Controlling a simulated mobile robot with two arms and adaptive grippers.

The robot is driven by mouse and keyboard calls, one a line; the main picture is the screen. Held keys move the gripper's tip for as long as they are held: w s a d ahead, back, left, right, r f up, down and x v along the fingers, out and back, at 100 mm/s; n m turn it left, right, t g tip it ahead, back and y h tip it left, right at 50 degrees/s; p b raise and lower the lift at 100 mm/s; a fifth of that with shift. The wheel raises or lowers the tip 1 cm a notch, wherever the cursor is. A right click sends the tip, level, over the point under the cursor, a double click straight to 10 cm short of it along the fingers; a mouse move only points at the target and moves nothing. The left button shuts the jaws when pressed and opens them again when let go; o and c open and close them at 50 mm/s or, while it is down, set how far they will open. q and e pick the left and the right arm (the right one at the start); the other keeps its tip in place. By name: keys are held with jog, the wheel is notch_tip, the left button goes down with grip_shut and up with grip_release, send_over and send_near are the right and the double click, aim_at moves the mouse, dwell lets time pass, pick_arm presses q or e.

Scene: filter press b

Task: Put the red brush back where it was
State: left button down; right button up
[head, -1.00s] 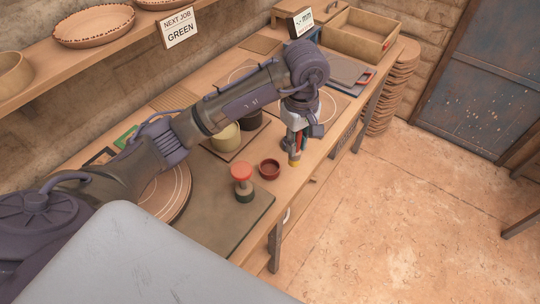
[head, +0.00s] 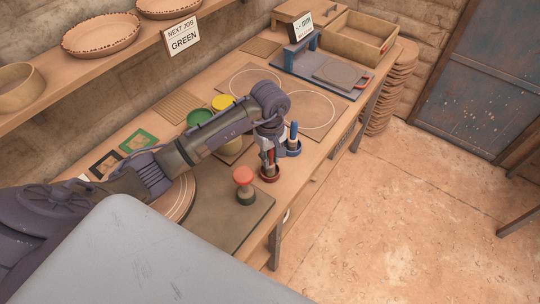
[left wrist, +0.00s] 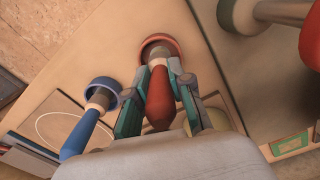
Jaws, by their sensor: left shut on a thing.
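My left gripper (head: 267,156) points down over the small red cup (head: 269,175) near the bench's front edge. In the left wrist view its fingers (left wrist: 157,78) are shut on the red brush (left wrist: 158,98) by the handle. The brush's lower end is at the mouth of the red cup (left wrist: 163,40); how deep it sits is hidden. In the head view the gripper mostly covers the brush. A blue brush (head: 293,131) stands in a blue cup (head: 293,149) just right of it; it also shows in the left wrist view (left wrist: 82,133). My right gripper is not in view.
A red-topped stamp (head: 244,178) stands on the dark mat (head: 232,215) left of the cup. Green (head: 199,117) and yellow (head: 223,102) topped pots stand behind my arm. A blue-framed press (head: 300,63) and a wooden tray (head: 357,40) are farther back.

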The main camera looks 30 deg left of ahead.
pick_arm(q)
jog(key=shift+f, duration=0.1)
jog(key=c, duration=1.5)
grip_release()
jog(key=shift+f, duration=0.1)
jog(key=o, duration=0.5)
jog(key=shift+c, duration=0.2)
